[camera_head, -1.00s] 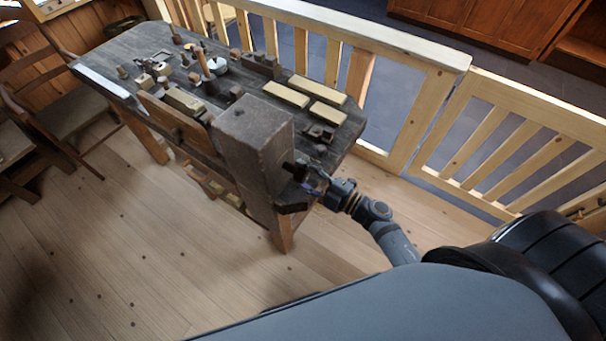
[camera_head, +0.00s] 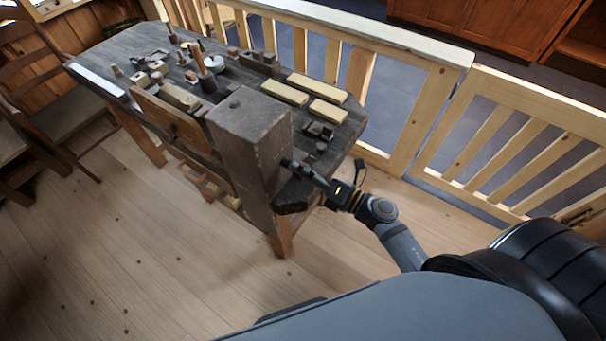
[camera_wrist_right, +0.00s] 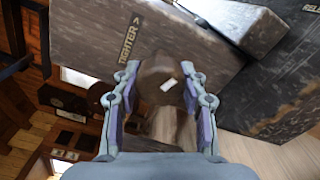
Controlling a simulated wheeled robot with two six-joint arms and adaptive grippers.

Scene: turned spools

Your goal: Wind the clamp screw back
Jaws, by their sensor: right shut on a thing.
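The clamp screw (camera_wrist_right: 158,78) shows in the right wrist view as a brown, rounded end with a small white mark, in front of a large grey-brown wooden block. My right gripper (camera_wrist_right: 162,100) is shut on it, one finger on each side. The block (camera_head: 250,135) stands at the near end of the workbench in the head view. There my right gripper (camera_head: 316,180) is at the block's right side, and the screw is mostly hidden by it. The block face carries a "TIGHTER" label (camera_wrist_right: 130,40) with an arrow. My left gripper is not in view.
The dark workbench (camera_head: 345,130) holds several pale wooden bars (camera_head: 284,92), a mallet-like tool (camera_head: 204,75) and small blocks. A wooden railing (camera_head: 420,110) runs behind it. A chair (camera_head: 60,115) stands at the left. The floor in front is clear.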

